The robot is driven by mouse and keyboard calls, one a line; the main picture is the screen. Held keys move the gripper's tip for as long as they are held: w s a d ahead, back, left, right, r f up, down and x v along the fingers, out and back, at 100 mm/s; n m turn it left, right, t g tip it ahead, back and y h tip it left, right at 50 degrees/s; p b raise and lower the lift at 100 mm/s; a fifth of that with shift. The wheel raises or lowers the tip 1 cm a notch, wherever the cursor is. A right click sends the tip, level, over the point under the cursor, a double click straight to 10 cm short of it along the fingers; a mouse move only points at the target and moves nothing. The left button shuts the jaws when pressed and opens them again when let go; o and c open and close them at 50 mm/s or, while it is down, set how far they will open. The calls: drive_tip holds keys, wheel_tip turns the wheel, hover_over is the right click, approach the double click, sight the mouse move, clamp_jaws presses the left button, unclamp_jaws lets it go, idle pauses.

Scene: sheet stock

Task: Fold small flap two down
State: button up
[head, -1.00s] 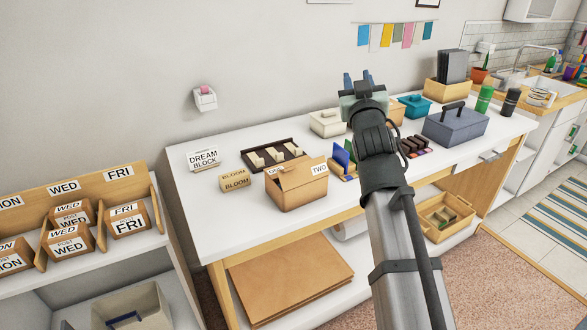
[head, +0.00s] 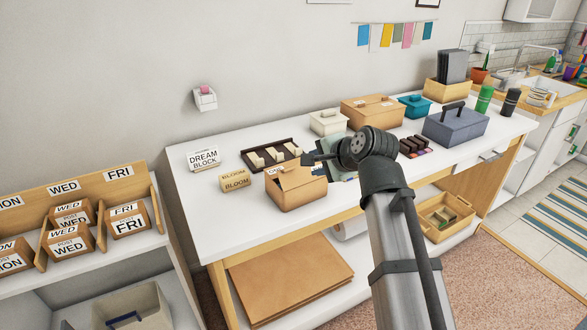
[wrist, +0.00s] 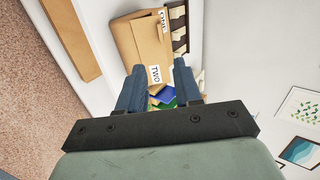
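A brown cardboard box (head: 297,195) stands near the front of the white table, its top flaps partly raised. In the wrist view the box (wrist: 140,40) is straight ahead. The small flap labelled TWO (wrist: 154,75) shows at its near end, between my fingertips in the picture; I cannot tell whether they touch it. My gripper (head: 306,160) is at the box's upper right side, fingers pointing left, and hides that flap in the head view. In the wrist view my gripper (wrist: 158,68) is open, its two blue fingers apart.
A dark tray of pale blocks (head: 272,154) lies behind the box, and a BLOOM block (head: 235,180) is to its left. A larger brown box (head: 371,110), a white box (head: 327,122) and a grey toolbox (head: 455,126) stand farther back and right. The table's front left is clear.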

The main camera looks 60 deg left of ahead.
sight(290, 169)
drive_tip(key=x, duration=1.3)
drive_tip(key=shift+a+f, duration=0.2)
drive_tip(key=shift+a, duration=0.1)
clamp_jaws()
